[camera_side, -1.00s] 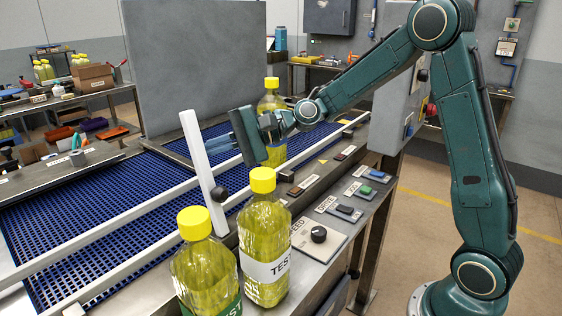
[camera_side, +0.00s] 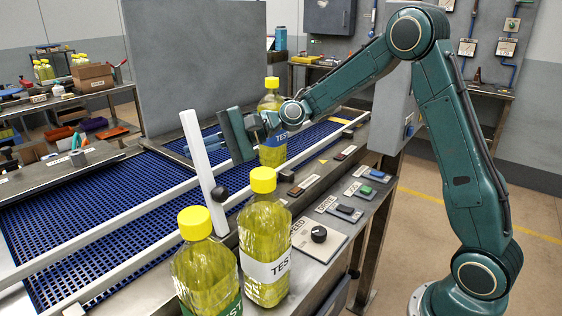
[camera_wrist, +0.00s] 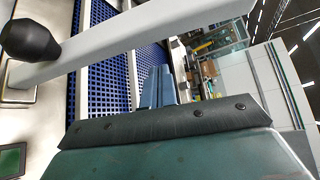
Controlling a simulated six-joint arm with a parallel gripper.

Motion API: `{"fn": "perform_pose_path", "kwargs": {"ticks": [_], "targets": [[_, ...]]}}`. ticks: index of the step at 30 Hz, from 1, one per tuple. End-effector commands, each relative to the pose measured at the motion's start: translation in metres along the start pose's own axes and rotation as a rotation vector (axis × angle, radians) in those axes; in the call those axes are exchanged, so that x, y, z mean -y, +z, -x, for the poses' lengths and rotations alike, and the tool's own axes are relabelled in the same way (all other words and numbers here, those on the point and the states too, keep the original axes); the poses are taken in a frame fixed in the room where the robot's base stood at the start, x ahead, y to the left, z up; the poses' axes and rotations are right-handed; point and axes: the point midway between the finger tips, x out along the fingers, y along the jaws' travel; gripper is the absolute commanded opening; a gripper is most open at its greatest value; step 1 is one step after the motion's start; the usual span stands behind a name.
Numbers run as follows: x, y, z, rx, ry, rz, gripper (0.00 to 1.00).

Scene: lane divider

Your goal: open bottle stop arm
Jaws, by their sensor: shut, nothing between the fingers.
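The stop arm is a pale straight bar (camera_side: 199,155) with a black knob (camera_side: 220,193) near its lower end. In the side view it slants up across the rails and blue belt. In the wrist view the bar (camera_wrist: 140,38) runs across the top, its knob (camera_wrist: 30,40) at the upper left. My gripper (camera_side: 208,146) is shut and empty, over the belt just right of the bar's upper part in the side view. Its bluish fingers (camera_wrist: 158,86) show in the wrist view, below the bar in the picture. I cannot tell whether they touch it.
Two yellow-capped bottles (camera_side: 265,240) (camera_side: 205,270) stand at the near side. Another bottle (camera_side: 272,140) stands behind my gripper. Pale rails (camera_side: 120,215) run along the belt (camera_side: 80,230). A control strip with a dial (camera_side: 319,234) lies right. A grey panel (camera_side: 195,60) stands behind.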

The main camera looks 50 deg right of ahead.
Motion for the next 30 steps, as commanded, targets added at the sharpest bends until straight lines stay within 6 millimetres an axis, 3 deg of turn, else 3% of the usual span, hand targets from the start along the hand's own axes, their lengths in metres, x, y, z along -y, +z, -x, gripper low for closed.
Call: {"fn": "perform_pose_path", "kwargs": {"ticks": [18, 30], "targets": [[-0.006, 0.000, 0.084, -0.003, -0.002, 0.000, 0.00], [-0.008, 0.001, 0.097, -0.001, -0.001, 0.001, 0.00]]}}
